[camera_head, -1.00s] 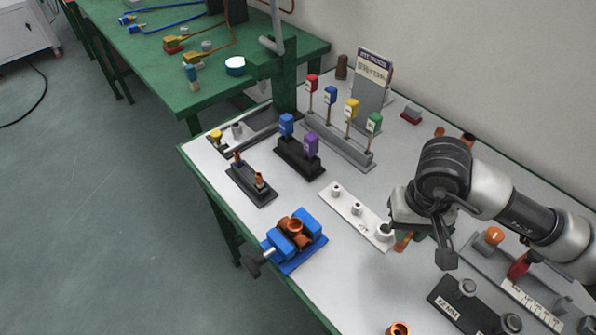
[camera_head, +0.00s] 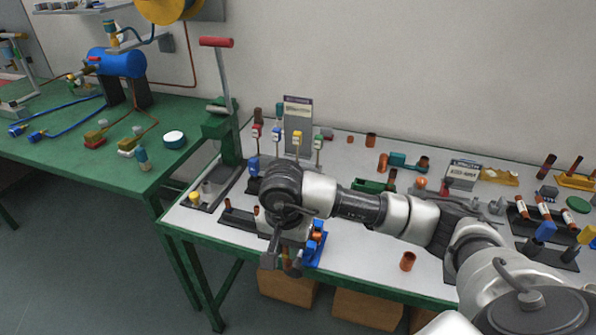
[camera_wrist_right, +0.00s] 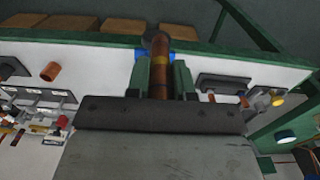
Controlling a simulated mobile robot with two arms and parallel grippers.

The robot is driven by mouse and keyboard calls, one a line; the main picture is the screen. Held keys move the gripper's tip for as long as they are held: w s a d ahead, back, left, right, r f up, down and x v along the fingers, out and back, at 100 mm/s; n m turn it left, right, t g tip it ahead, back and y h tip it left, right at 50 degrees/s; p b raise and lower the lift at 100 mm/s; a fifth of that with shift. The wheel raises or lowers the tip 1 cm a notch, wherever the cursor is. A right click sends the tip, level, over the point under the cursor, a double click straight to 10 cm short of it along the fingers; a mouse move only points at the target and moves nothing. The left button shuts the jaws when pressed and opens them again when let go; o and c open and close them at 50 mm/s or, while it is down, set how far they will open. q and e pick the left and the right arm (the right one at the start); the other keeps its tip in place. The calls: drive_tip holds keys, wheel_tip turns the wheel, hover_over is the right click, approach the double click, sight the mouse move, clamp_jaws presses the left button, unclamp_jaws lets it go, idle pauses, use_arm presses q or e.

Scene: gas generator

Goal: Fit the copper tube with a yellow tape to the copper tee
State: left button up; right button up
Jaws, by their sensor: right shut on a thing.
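The copper tube with yellow tape (camera_wrist_right: 160,68) stands between the two green fingers of my right gripper (camera_wrist_right: 161,76), which is shut on it. In the head view my right gripper (camera_head: 290,238) is at the blue vise (camera_head: 315,250), mostly hidden under my wrist. The copper tee (camera_head: 318,236) shows in part in the vise, beside the gripper. In the wrist view the vise (camera_wrist_right: 140,54) lies right behind the tube's far end. Whether the tube touches or is inside the tee cannot be told. My left gripper is not in view.
A black holder (camera_head: 238,219) stands left of the vise. A loose copper fitting (camera_head: 407,262) stands to the right near the table's front edge. Coloured flag-topped pegs (camera_head: 297,140) stand behind my arm. The white tabletop (camera_head: 360,255) is clear between vise and fitting.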

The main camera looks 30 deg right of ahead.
use_arm(q)
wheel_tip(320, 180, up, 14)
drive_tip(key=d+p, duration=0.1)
drive_tip(key=p, duration=1.1)
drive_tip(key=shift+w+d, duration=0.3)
use_arm(e)
drive_tip(key=w+d+r+m, duration=0.3)
drive_tip(key=w+d+m, duration=0.1)
drive_tip(key=m, duration=0.9)
drive_tip(key=w+d+r+m+y, duration=0.1)
drive_tip(key=w+d+r+m, duration=0.2)
drive_tip(key=d+m, duration=0.4)
drive_tip(key=w+m, duration=0.1)
drive_tip(key=m, duration=0.6)
drive_tip(key=shift+w+d+g, duration=0.3)
drive_tip(key=shift+w, duration=0.1)
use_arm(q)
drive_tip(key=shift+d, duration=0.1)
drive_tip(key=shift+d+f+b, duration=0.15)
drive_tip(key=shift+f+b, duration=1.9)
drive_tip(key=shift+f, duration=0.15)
use_arm(e)
drive_tip(key=shift+s+a+f, duration=0.1)
drive_tip(key=shift+a+f, duration=0.05)
drive_tip(key=shift+f, duration=1.35)
drive_tip(key=shift+s+a+f, duration=0.1)
drive_tip(key=shift+f, duration=1.35)
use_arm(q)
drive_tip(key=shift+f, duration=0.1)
